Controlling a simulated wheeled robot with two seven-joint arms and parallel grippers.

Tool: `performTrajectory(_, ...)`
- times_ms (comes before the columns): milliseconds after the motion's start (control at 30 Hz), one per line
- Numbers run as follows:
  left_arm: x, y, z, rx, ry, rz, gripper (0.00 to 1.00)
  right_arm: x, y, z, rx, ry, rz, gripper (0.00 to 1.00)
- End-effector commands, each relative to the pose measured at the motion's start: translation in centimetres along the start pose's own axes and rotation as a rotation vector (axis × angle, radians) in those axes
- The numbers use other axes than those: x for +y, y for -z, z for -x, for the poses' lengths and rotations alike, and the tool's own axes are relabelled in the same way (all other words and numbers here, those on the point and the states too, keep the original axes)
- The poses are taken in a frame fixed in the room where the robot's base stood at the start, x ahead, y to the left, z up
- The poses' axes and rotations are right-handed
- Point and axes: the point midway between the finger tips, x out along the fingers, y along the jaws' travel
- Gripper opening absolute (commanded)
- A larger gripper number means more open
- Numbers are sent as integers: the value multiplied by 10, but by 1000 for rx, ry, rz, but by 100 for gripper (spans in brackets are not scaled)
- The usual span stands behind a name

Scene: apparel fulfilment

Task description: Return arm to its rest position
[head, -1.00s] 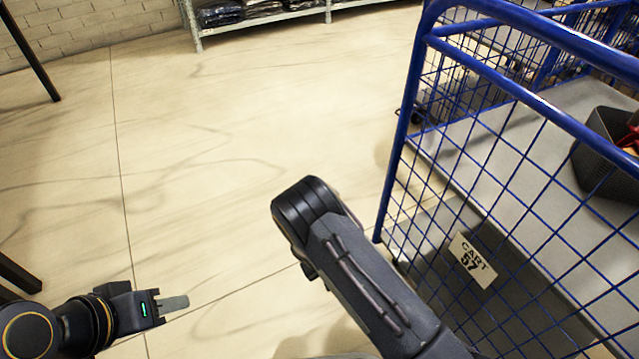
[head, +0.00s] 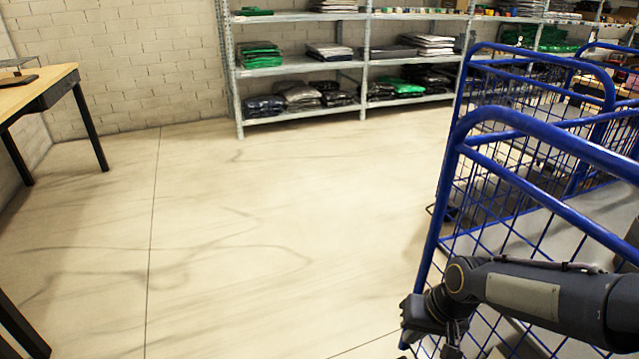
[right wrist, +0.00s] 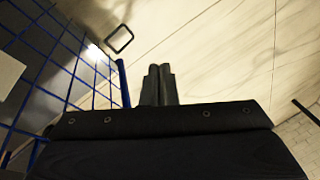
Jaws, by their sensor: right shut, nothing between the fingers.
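My right arm comes in from the right edge of the head view, in front of the blue cart (head: 560,128). Its right gripper (head: 452,345) hangs low beside the cart's near left corner post. In the right wrist view the two dark fingers of the right gripper (right wrist: 158,84) are together and empty, with bare floor beyond them. The cart's blue mesh (right wrist: 68,62) is at the left of that view. Whether the arm touches the mesh cannot be told. My left gripper is not in view.
Metal shelving (head: 300,66) with folded clothes stands along the brick wall. A wooden table (head: 40,92) with black legs is at the left. The pale floor (head: 270,230) between them is clear. More blue cart frames stand behind the near cart at the right.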

Motion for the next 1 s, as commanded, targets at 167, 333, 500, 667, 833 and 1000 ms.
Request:
performTrajectory(167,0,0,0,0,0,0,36,11,-46,65,102,90,-26,0)
performTrajectory(333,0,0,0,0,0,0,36,15,-88,96,180,127,-22,0)
performTrajectory(500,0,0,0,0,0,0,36,17,-118,108,238,136,-16,0)
performTrajectory(667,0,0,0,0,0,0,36,17,-142,113,287,134,-10,0)
performTrajectory(833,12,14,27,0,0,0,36,8,-145,144,300,131,-6,0)
performTrajectory(1000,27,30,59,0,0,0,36,-1,-139,180,299,132,-6,0)
